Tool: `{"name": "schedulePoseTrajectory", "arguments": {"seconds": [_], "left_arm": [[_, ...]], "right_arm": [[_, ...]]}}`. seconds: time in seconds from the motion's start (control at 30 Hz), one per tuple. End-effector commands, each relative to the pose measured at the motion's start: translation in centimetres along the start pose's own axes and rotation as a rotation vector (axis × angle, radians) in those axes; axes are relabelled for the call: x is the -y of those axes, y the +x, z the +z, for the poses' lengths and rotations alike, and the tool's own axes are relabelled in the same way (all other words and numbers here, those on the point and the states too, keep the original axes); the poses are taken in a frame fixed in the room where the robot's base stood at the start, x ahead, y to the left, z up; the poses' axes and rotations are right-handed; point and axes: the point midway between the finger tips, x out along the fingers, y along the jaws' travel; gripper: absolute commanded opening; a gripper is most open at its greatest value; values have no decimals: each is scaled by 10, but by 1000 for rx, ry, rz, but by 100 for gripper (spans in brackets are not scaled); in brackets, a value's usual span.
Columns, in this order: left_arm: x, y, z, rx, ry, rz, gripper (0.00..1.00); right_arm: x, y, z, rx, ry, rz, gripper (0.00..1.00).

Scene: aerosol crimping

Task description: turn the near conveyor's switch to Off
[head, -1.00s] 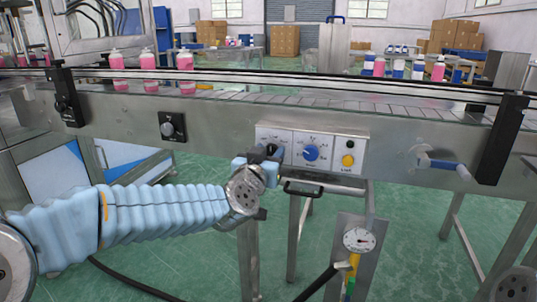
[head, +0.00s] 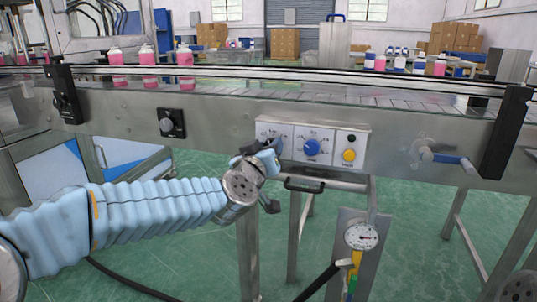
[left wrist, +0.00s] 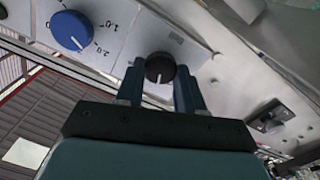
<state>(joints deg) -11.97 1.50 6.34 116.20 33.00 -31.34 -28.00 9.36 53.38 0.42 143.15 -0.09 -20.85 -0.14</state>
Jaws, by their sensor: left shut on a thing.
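The near conveyor's switch is a black knob (left wrist: 160,68) with a white pointer line, on the left part of the control panel (head: 357,135). My left gripper (head: 268,150) is at that part of the panel and hides the knob in the head view. In the left wrist view the two blue fingers of my left gripper (left wrist: 160,85) stand on either side of the knob, shut on it. The pointer line runs toward the gripper's palm there. The label by the knob is too small to read. My right gripper is not in view.
A blue dial (head: 311,147) and a yellow button (head: 349,155) sit right of the switch. A black handle (head: 304,185) juts out below the panel. Pink bottles (head: 149,60) stand on the conveyor (head: 220,100).

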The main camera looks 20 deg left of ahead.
Motion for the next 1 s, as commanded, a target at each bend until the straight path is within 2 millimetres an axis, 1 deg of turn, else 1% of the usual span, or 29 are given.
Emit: {"name": "schedulePoseTrajectory", "arguments": {"seconds": [0.03,0.1,0.3,0.5,0.7,1.0], "left_arm": [[2,0,3,0,-43,0,7],[2,0,3,-1,-106,0,7],[2,0,3,0,-273,0,7],[2,0,3,1,-400,-1,7],[2,0,2,2,-480,-1,7],[2,0,2,2,-522,-1,7]], "right_arm": [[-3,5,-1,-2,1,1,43],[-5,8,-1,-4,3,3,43],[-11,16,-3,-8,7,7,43],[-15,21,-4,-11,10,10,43],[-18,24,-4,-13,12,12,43],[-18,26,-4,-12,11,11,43]]}}
